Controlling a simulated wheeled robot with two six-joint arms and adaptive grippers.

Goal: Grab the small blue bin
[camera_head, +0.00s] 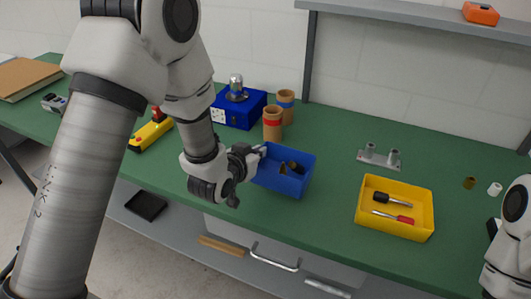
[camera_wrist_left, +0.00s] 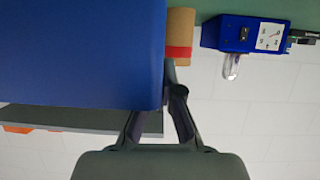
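The small blue bin (camera_head: 267,183) is at the middle of the green table, near its front edge, with a few small brown and dark parts inside. My left gripper (camera_head: 262,150) is at the bin's back-left rim. In the left wrist view the bin's blue wall (camera_wrist_left: 80,50) fills the upper left, close to the camera. There the fingers of my left gripper (camera_wrist_left: 160,95) lean together at the bin's edge, shut on its wall; one fingertip is hidden behind the blue. My right arm shows at the right edge, but its gripper is out of frame.
A yellow bin (camera_head: 395,231) with two screwdrivers stands to the right. Behind the blue bin are two brown cylinders (camera_head: 272,133) and a blue box (camera_head: 226,115). A metal fixture (camera_head: 378,160) lies behind the yellow bin. The table between the two bins is clear.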

